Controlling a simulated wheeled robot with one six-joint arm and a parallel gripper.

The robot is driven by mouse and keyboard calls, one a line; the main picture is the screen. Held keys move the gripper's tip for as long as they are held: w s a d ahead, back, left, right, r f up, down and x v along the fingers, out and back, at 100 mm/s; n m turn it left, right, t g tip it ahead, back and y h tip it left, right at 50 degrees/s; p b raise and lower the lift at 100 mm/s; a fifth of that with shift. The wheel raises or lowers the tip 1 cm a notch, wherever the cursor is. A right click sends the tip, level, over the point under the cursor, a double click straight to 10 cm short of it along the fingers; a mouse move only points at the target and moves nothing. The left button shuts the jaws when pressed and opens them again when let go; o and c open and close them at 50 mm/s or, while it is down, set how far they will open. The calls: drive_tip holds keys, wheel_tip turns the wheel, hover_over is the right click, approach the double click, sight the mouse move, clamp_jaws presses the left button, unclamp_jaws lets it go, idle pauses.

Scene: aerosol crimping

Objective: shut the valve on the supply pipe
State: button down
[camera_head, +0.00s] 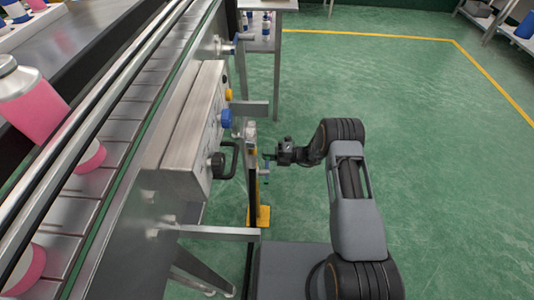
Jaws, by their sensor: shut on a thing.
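The supply pipe (252,164) appears as a narrow upright line beside the conveyor's right side, with yellow showing low on it. A small valve handle (264,172), greyish blue, shows at the pipe. My gripper (270,158) reaches in from the right, and its fingertips are at this handle. It is shut on what appears to be the handle. The fingers are small and dark here, so the exact grip and the handle's angle are hard to tell.
A grey control box (190,125) with a blue knob (226,118), a yellow button (228,94) and a black handle (229,160) stands just left of the pipe. Metal brackets (215,232) jut out near it. Green floor to the right is clear.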

drive_tip(key=shift+f, duration=0.1)
drive_tip(key=c, duration=1.1)
unclamp_jaws()
drive_tip(key=shift+o, duration=0.2)
drive_tip(key=d+p, duration=0.2)
drive_tip(key=d, duration=1.2)
drive_tip(key=shift+a, duration=0.15)
